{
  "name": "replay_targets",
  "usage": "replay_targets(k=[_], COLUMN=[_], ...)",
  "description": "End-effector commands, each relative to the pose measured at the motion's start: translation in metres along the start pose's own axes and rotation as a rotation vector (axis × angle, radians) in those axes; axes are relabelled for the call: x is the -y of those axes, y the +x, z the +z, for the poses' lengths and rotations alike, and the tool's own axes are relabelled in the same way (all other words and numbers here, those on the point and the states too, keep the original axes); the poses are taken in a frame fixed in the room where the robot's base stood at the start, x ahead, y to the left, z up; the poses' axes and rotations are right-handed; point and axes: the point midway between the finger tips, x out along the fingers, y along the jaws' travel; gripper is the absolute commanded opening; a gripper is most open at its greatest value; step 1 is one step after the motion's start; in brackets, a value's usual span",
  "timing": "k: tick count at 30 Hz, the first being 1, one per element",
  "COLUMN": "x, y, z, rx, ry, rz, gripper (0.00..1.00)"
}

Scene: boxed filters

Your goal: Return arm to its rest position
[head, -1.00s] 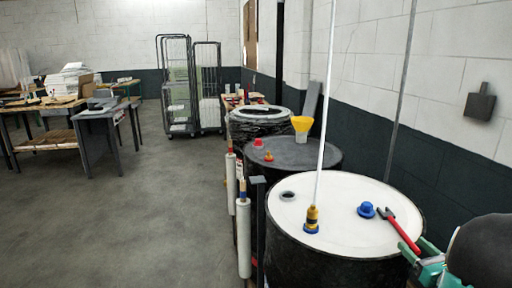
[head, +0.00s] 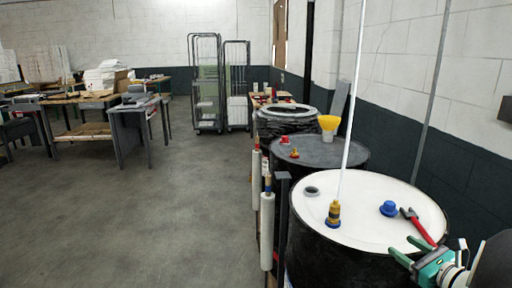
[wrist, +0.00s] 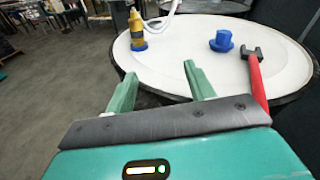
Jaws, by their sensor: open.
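My gripper (head: 404,248) is at the lower right of the head view, beside the near edge of a white-topped black drum (head: 372,208). In the wrist view its two green fingers (wrist: 157,88) are spread apart with nothing between them. On the drum lid are a yellow and blue fitting (head: 333,214) with a white tube rising from it, a blue cap (head: 389,208), a red-handled tool (head: 418,228) and a grey ring (head: 312,191). The wrist view also shows the blue cap (wrist: 221,41) and the red tool (wrist: 257,78) beyond the fingers.
A dark drum (head: 325,153) with a yellow funnel (head: 328,124) stands behind. White rolls (head: 267,230) stand left of the drums. Wire cage trolleys (head: 206,85) and worktables (head: 130,130) are farther back. The floor (head: 150,220) on the left is clear.

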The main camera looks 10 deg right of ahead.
Motion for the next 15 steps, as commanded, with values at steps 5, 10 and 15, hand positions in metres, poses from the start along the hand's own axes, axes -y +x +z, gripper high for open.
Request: replay_targets(k=[5, 10, 15], x=[-0.072, -0.179, -0.272], y=[0.025, 0.032, 0.007], z=[0.028, 0.055, 0.065], rx=[-0.050, -0.112, -0.146], ry=[-0.182, -0.520, -0.967], rz=[0.218, 0.544, 0.868], gripper=[0.54, 0.54, 0.54])
